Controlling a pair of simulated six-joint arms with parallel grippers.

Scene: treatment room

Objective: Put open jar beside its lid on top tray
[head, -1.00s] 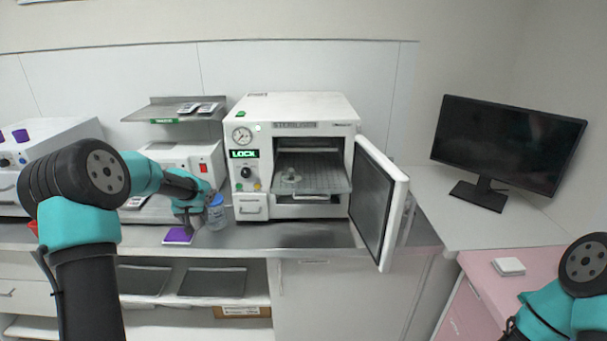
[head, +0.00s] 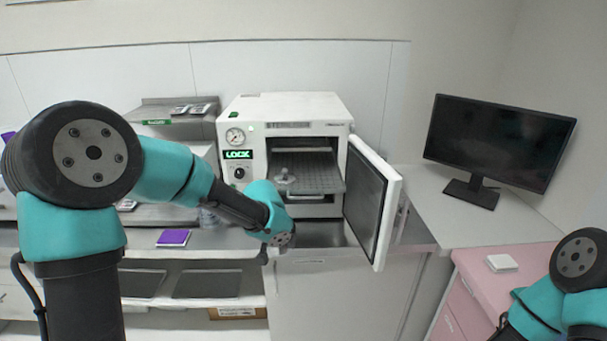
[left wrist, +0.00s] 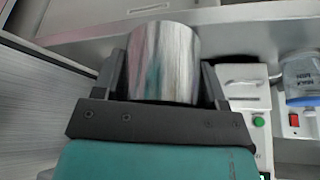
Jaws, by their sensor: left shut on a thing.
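My left gripper (left wrist: 164,78) is shut on a shiny metal cylinder, the jar (left wrist: 165,55), which sits between its two fingers in the left wrist view. I cannot see the jar's opening. In the head view my left wrist hangs in front of the sterilizer's lower left, and it hides the gripper and jar. The sterilizer (head: 290,104) stands open, with its top tray (head: 322,176) pulled out at the front. A small round lid with a knob (head: 284,180) lies on the tray's left part. My right gripper is out of frame.
The open door (head: 368,205) stands to the right of the tray. A clear jar with a blue label (left wrist: 302,80) is on the counter, mostly behind my left arm in the head view. A purple pad (head: 173,238) lies near it. A monitor (head: 500,145) stands right.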

